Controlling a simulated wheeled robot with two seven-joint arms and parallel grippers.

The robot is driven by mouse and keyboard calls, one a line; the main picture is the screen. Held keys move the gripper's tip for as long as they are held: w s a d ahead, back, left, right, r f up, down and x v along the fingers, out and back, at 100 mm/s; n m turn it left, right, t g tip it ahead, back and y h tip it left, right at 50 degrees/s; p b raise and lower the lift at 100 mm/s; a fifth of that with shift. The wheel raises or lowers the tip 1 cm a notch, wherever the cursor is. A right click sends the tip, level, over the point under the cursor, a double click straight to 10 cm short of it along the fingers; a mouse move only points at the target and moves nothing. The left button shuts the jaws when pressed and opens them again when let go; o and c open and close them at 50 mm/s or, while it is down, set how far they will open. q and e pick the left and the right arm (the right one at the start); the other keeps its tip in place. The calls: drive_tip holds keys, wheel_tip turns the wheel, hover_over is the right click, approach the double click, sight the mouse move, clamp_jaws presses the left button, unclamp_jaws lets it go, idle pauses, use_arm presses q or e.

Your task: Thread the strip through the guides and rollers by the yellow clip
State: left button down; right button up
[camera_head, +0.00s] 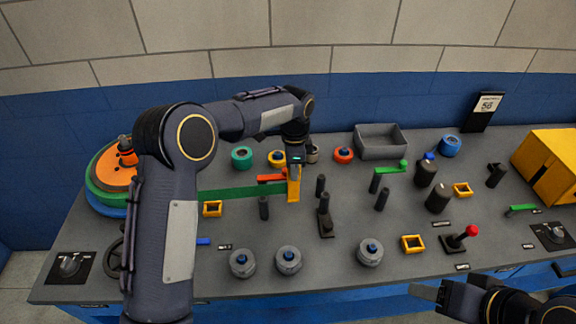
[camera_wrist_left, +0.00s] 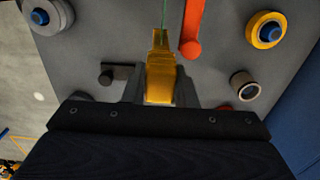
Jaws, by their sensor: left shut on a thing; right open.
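The green strip (camera_head: 240,191) runs from the orange and green reel (camera_head: 110,168) at the left to the yellow clip (camera_head: 293,184). My left gripper (camera_head: 295,165) is shut on the yellow clip, which also shows between the fingers in the left wrist view (camera_wrist_left: 160,75). The strip (camera_wrist_left: 164,14) leads away from the clip there. An orange-red lever (camera_head: 271,178) lies close beside the clip and strip. Yellow square guides stand at the left (camera_head: 212,209), front right (camera_head: 413,243) and right (camera_head: 462,190). My right gripper (camera_head: 432,293) is open and empty at the front edge.
Dark posts (camera_head: 325,215) stand just right of the clip. Grey rollers (camera_head: 370,253) line the front. A green lever (camera_head: 391,170), dark cylinders (camera_head: 438,200) and a red-knobbed lever (camera_head: 463,237) stand farther right. A grey bin (camera_head: 381,141) and yellow box (camera_head: 548,165) are behind.

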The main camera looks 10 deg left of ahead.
use_arm(q)
drive_tip(key=w+d+p, duration=0.1)
drive_tip(key=d+p, duration=0.2)
drive_tip(key=d, duration=0.3)
drive_tip(key=shift+w+d, duration=0.3)
drive_tip(key=shift+d, duration=0.1)
use_arm(e)
drive_tip(key=shift+r, duration=1.65)
use_arm(q)
drive_tip(key=shift+d, duration=0.1)
use_arm(e)
drive_tip(key=shift+r, duration=0.1)
use_arm(q)
drive_tip(key=w+d+p, duration=0.1)
drive_tip(key=w+d, duration=0.1)
drive_tip(key=d, duration=0.6)
drive_tip(key=shift+d, duration=0.3)
use_arm(e)
drive_tip(key=shift+r, duration=0.35)
use_arm(q)
drive_tip(key=shift+d, duration=0.1)
use_arm(e)
drive_tip(key=shift+d, duration=0.1)
